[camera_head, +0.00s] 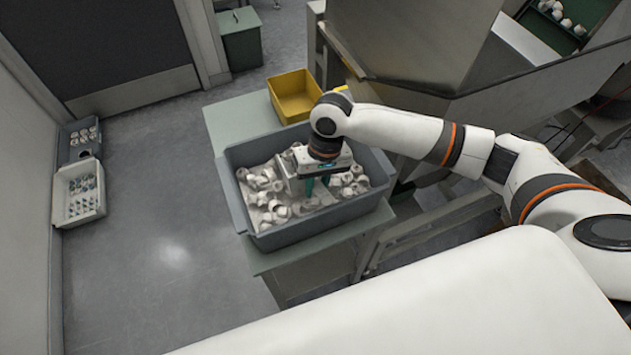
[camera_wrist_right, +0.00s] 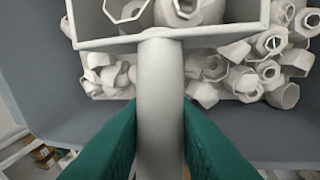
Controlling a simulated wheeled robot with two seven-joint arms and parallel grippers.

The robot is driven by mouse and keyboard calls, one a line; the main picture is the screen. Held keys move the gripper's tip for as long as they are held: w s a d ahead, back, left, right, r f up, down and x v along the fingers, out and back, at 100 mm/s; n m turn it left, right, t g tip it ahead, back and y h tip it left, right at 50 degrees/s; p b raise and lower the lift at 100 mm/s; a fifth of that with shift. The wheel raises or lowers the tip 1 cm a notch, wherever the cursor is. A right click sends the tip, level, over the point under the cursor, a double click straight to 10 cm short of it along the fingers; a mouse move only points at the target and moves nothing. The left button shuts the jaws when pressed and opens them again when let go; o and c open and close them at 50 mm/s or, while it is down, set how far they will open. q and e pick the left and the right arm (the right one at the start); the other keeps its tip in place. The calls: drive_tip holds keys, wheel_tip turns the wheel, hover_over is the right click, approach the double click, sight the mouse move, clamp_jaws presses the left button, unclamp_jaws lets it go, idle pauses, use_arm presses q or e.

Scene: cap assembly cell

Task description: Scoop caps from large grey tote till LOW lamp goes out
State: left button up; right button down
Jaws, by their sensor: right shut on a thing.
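The large grey tote (camera_head: 242,218) stands on a green-topped table and holds many white caps (camera_head: 262,183). My right gripper (camera_head: 318,186) reaches down into the tote. In the right wrist view its green fingers (camera_wrist_right: 158,140) are shut on the pale handle of a scoop (camera_wrist_right: 160,100). The scoop's square pan (camera_wrist_right: 120,42) has several white caps in it, and more loose caps (camera_wrist_right: 262,72) lie beside it on the tote floor. The head view shows the pan among the caps, partly hidden by my wrist. The LOW lamp cannot be made out. My left gripper is not in view.
A yellow bin (camera_head: 294,95) stands behind the tote on the table (camera_head: 235,118). A large metal hopper (camera_head: 415,45) rises to the right behind my arm. A white crate (camera_head: 78,195) and a grey crate (camera_head: 80,138) sit by the left wall.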

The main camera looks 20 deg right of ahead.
drive_tip(key=shift+s+r+t+p, duration=0.5)
drive_tip(key=shift+s+r+p, duration=0.3)
drive_tip(key=shift+r+p, duration=1.25)
drive_tip(key=shift+s+r+t+p, duration=0.5)
drive_tip(key=shift+s+r+p, duration=0.6)
drive_tip(key=shift+p, duration=1.6)
drive_tip(key=shift+s+r+t+p, duration=0.55)
drive_tip(key=shift+r+p, duration=1.4)
drive_tip(key=shift+p, duration=0.4)
